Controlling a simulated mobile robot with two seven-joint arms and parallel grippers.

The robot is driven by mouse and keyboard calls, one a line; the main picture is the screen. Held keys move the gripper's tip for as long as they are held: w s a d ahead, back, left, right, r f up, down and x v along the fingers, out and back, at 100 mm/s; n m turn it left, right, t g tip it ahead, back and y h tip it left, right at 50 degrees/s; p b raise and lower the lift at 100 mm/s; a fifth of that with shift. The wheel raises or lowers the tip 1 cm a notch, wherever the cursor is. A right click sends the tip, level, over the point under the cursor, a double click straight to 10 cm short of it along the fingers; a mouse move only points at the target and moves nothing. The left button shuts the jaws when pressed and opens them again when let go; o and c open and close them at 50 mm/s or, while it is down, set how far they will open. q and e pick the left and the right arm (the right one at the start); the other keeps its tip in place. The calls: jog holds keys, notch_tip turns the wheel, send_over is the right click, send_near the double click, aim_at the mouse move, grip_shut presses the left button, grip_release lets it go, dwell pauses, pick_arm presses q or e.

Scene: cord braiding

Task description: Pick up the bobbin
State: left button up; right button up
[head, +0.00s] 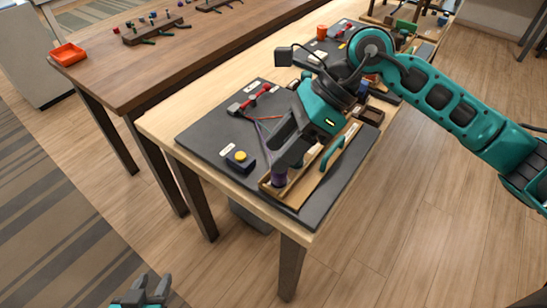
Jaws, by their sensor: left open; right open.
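A purple bobbin (278,176) shows at the near-left end of a wooden tray (307,190) on the dark mat. My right gripper (282,163) reaches down over it, its fingers open at the bobbin and hiding its upper part. Whether the fingers touch it cannot be told. Purple and orange cords (263,127) run from a red-handled holder (255,98) towards my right gripper. My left gripper (142,291) is open and empty at the bottom left, low and away from the table.
A teal curved handle (333,153) lies along the tray. A yellow button on a black box (240,158) sits left of my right gripper. The mat (205,136) is bare at its left. A darker table (135,75) with an orange bin (68,54) stands behind.

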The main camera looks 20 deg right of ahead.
jog(key=w+d+t+h, duration=0.1)
jog(key=w+d+h, duration=0.25)
jog(key=d, duration=0.25)
jog(key=shift+n, duration=0.4)
jog(key=x, duration=0.6)
jog(key=shift+a+f, duration=0.25)
jog(key=shift+a, duration=0.05)
jog(key=shift+p+x, duration=0.3)
jog(key=shift+x, duration=2.6)
jog(key=shift+w+r, duration=0.1)
jog(key=shift+w, duration=0.05)
jog(key=c, duration=0.8)
